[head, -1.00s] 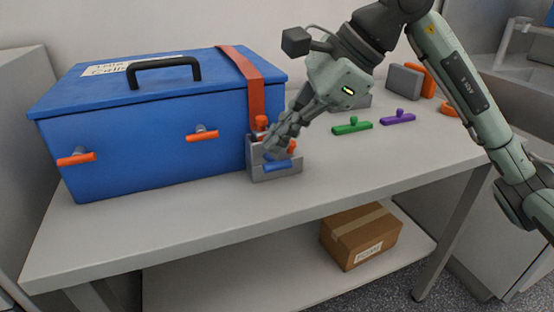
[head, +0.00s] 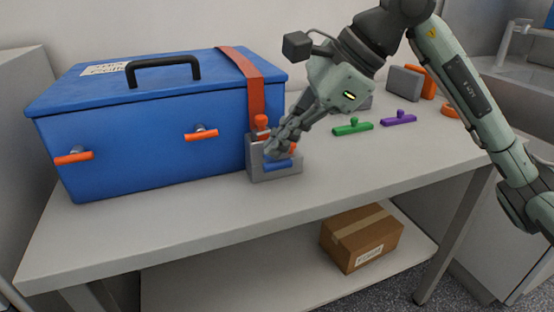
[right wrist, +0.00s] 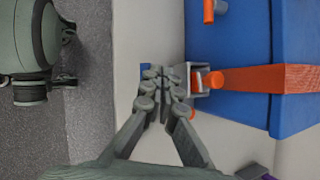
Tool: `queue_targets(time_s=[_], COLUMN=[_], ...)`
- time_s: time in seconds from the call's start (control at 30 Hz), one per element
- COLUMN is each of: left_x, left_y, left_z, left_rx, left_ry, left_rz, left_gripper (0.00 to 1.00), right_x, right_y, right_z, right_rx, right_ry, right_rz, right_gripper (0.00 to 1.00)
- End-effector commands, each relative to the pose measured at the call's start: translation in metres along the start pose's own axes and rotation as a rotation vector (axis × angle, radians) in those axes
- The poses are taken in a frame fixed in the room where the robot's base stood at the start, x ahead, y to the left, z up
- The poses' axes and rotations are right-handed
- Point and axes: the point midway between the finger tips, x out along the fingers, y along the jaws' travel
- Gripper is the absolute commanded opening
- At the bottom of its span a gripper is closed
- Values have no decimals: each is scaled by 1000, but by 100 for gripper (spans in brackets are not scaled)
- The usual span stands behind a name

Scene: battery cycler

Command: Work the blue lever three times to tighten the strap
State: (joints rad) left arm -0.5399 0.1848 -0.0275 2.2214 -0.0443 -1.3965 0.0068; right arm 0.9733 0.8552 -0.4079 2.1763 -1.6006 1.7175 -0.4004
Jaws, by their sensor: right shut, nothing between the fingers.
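The blue lever (head: 277,166) lies low across the front of a grey ratchet block (head: 256,172) at the right front corner of the blue box. In the right wrist view the closed fingers (right wrist: 165,76) cover most of the lever, and only a small blue piece (right wrist: 145,67) shows. My left gripper is out of view.
The blue box (head: 150,135) with a black handle (head: 163,66) and orange latches fills the table's left. Green (head: 352,127) and purple (head: 398,118) handled pieces lie to the right. A cardboard box (head: 362,238) sits on the lower shelf. The table's front right is clear.

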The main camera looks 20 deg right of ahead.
Motion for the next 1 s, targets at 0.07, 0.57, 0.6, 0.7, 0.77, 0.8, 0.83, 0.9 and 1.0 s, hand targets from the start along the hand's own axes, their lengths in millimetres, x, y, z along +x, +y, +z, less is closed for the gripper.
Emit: queue_targets(time_s=[0.07,0.57,0.6,0.7,0.77,0.8,0.83,0.9,1.0], left_x=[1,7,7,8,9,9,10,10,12], left_y=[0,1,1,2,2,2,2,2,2], left_z=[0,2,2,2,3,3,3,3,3], left_rx=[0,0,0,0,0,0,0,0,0], left_ry=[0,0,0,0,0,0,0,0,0], left_rz=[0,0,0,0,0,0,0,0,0], left_gripper=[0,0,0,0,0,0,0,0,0], right_x=[1,6,6,7,7,8,8,9,9], right_y=[1,4,4,5,5,6,6,6,7], right_z=[-1,-4,-4,-5,-5,-6,-6,-6,-7], right_rx=[0,0,0,0,0,0,0,0,0], right_ry=[0,0,0,0,1,1,1,1,1], right_rz=[0,1,1,1,1,1,1,1,1], right_gripper=[0,0,0,0,0,0,0,0,0])
